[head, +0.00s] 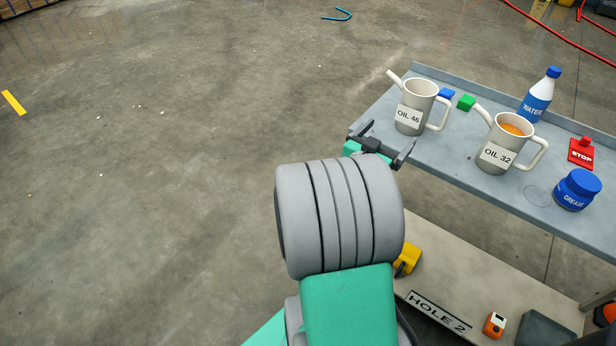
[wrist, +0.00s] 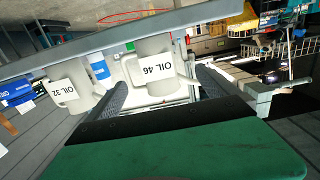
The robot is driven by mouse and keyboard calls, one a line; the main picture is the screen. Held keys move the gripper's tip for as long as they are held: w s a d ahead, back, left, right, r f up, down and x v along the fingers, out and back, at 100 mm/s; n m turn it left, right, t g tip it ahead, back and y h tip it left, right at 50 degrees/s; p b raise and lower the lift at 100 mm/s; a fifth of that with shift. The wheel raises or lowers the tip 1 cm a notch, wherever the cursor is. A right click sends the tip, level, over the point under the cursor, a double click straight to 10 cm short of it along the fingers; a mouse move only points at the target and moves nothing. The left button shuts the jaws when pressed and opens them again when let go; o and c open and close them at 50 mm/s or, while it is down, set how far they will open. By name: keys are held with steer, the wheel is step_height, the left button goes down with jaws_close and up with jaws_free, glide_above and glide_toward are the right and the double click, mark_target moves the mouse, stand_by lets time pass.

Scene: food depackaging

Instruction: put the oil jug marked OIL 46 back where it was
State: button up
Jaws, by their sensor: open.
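The oil jug marked OIL 46 (head: 415,105) stands upright on the grey metal table (head: 452,160), near its left end. It also shows in the wrist view (wrist: 153,68), upside down, between and beyond the fingers. My gripper (head: 385,142) is open and empty near the table's left front edge, a little in front of the jug and apart from it. Both fingers show in the wrist view (wrist: 165,92). A similar jug marked OIL 32 (head: 503,142), with orange liquid inside, stands to its right.
Blue (head: 446,94) and green (head: 467,102) blocks lie behind the jugs. A lower shelf with a HOLE 2 sign (head: 438,311) sits below.

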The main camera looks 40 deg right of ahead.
steer(key=w+a+f+n+t+y, duration=0.1)
steer(key=w+a+f+n+y, duration=0.2)
steer(key=w+a+y, duration=0.45)
steer(key=w+a+f+n+t+y, duration=0.1)
steer(key=w+a+f+n+y, duration=0.2)
steer(key=a, duration=0.8)
steer(key=s+a+n+g+y, duration=0.1)
steer(key=a+n+y, duration=0.1)
steer(key=a, duration=0.6)
steer(key=s+a+n+g+y, duration=0.1)
steer(key=s+a+n+y, duration=0.1)
steer(key=a+n, duration=0.3)
steer(key=s+a+n+y, duration=0.2)
steer(key=a+n+y, duration=0.1)
steer(key=a, duration=0.9)
steer(key=shift+a+n+g, duration=0.2)
steer(key=shift+n+g, duration=0.1)
steer(key=shift+g, duration=0.1)
steer(key=shift+f, duration=0.1)
